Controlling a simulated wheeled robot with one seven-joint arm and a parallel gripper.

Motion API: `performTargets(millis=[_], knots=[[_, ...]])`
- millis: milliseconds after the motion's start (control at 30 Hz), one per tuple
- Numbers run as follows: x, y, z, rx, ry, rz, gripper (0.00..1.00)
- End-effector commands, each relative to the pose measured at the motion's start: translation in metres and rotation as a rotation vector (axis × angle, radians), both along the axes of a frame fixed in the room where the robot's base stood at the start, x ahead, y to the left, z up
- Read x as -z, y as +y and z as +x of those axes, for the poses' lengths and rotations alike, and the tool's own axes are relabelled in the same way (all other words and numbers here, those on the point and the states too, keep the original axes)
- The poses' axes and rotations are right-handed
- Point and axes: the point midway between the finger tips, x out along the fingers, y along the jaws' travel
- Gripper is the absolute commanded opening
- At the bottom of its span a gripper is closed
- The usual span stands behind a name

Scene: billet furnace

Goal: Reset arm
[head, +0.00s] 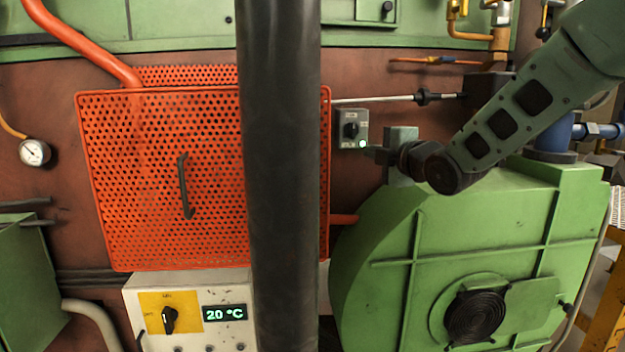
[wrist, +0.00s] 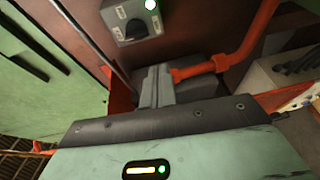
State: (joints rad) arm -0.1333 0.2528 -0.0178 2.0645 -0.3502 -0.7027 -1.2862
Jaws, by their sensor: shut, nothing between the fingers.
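My arm reaches in from the upper right of the head view and bends at a dark joint above the green blower housing (head: 440,250). My gripper (head: 373,152) is small and partly hard to make out there, just right of and below the grey switch box (head: 350,126). In the wrist view my gripper (wrist: 157,78) shows its two fingers together, with nothing between them. The switch box (wrist: 131,22) also shows there, beyond the fingertips and up to the left, with a lit lamp. I see no contact between the fingers and the box.
An orange perforated guard (head: 140,190) with a black handle (head: 184,187) stands left of a dark vertical column. Below it is a control box (head: 222,284) reading 20 °C, with a black knob (head: 169,319). A gauge (head: 35,152) is at far left. An orange pipe (wrist: 255,45) runs close beyond my fingers.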

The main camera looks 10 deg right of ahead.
Motion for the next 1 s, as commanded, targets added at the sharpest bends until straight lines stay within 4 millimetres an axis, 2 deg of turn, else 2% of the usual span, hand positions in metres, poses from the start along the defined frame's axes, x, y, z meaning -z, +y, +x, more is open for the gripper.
performTargets(millis=[67,167,267,300,467,500,633,700,800,900,1000], knots=[[0.006,0.02,-0.019,0.004,0.133,0.082,0.0],[0.03,0.049,-0.062,0.044,0.398,0.225,0.0],[0.058,0.076,-0.124,0.131,0.7,0.355,0.0],[0.069,0.083,-0.151,0.178,0.81,0.394,0.0],[0.099,0.095,-0.262,0.415,1.188,0.48,0.0],[0.104,0.094,-0.289,0.485,1.264,0.488,0.0],[0.113,0.084,-0.363,0.702,1.438,0.483,0.0],[0.115,0.078,-0.391,0.796,1.49,0.474,0.0],[0.116,0.07,-0.416,0.89,1.533,0.461,0.0],[0.117,0.067,-0.427,0.931,1.548,0.455,0.0],[0.118,0.066,-0.428,0.939,1.55,0.455,0.0]])
